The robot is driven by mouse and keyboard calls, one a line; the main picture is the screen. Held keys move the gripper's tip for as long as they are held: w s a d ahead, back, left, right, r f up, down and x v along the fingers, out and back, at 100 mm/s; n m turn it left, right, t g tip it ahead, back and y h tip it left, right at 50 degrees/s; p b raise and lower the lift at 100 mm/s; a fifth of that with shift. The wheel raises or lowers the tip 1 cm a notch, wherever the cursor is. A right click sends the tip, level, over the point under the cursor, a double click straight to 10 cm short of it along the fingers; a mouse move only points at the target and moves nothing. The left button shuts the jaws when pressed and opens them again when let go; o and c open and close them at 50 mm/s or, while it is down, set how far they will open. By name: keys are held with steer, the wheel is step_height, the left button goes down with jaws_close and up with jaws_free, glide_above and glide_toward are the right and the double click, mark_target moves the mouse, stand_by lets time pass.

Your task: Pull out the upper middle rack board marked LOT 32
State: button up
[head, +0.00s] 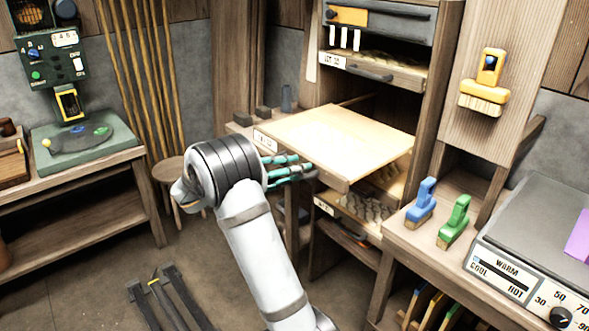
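A pale, empty rack board (345,135) sticks far out of the wooden rack (430,110) at its upper middle level. A small white label is at the left end of its front edge, too small to read. My gripper (300,169), with teal fingers, is at the middle of that front edge, where a dark handle partly shows beside the fingertips. The fingers hide most of the handle, so I cannot tell whether they are closed on it.
Above, another board (375,70) with a handle sits in the rack; a lower board (350,215) holds lumpy contents. Blue (421,203) and green (454,221) brushes stand on the right bench.

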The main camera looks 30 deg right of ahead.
steer(key=v, duration=1.2)
steer(key=shift+d, duration=0.1)
steer(key=x, duration=1.2)
steer(key=shift+d, duration=0.2)
steer(key=shift+f, duration=0.1)
